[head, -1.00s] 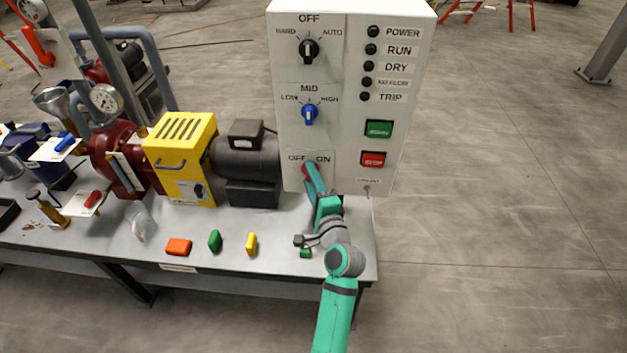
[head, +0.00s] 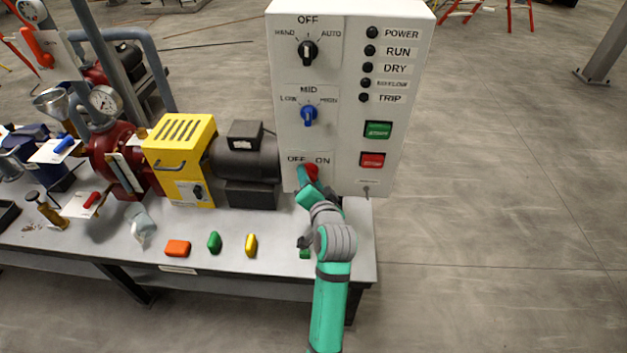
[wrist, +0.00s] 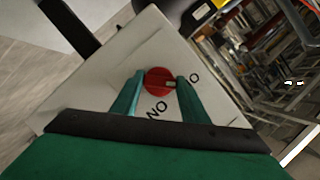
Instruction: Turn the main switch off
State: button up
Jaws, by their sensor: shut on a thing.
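The main switch is a red rotary knob (head: 312,171) low on the white control panel (head: 345,60), with "OFF" printed to its upper left and "ON" to its upper right. In the wrist view the red knob (wrist: 158,81) sits between the two green fingers of my gripper (wrist: 153,92), with a pale mark on its right side. My gripper (head: 304,174) is shut on the knob. In the head view my fingers and wrist hide part of the knob, so its exact pointing direction is hard to tell there.
The panel also carries a black selector (head: 308,53), a blue selector (head: 308,115), a green button (head: 378,130) and a red button (head: 372,160). A yellow guarded machine (head: 180,160) with a dark motor stands left on the bench. Floor to the right is clear.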

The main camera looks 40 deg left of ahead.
jog(key=shift+s+a+f+n+h, duration=0.1)
jog(key=shift+f+n+h, duration=0.2)
dwell(0.4)
jog(key=o, duration=1.1)
jog(key=shift+c, duration=0.2)
jog(key=shift+r, duration=0.1)
jog(key=shift+r, duration=0.1)
jog(key=v, duration=1)
jog(key=shift+s+d, duration=0.25)
jog(key=shift+d, duration=0.15)
